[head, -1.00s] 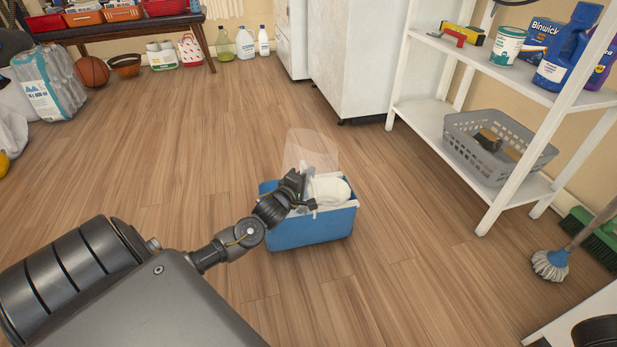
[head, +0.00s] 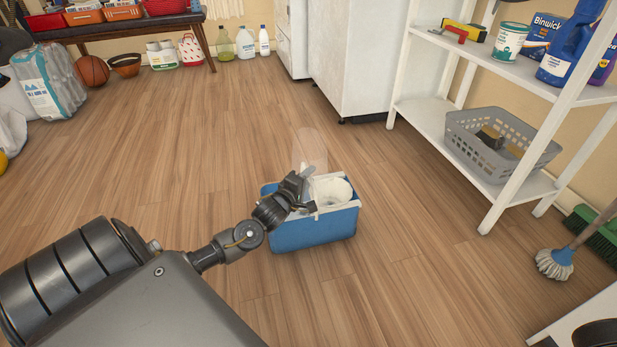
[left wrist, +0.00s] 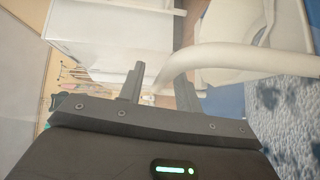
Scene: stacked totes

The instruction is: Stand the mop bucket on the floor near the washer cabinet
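The blue mop bucket (head: 315,232) with white inner parts is just right of the middle of the head view, upright. Whether its base touches the floor is unclear. My left gripper (head: 306,195) is at its left upper rim. In the left wrist view, the fingers (left wrist: 160,88) are apart, and a pale curved bar, perhaps the handle (left wrist: 235,57), passes close to them. Whether they clamp it is unclear. A faint translucent shape (head: 309,148) shows above the bucket. A white cabinet (head: 362,60), likely the washer cabinet, stands behind. My right gripper is out of view.
A white shelf (head: 490,205) with a grey basket (head: 480,150) stands right of the cabinet. A mop head (head: 554,263) and green brush (head: 597,240) lie at the right. The wood floor (head: 200,140) between the bucket and the back wall is clear.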

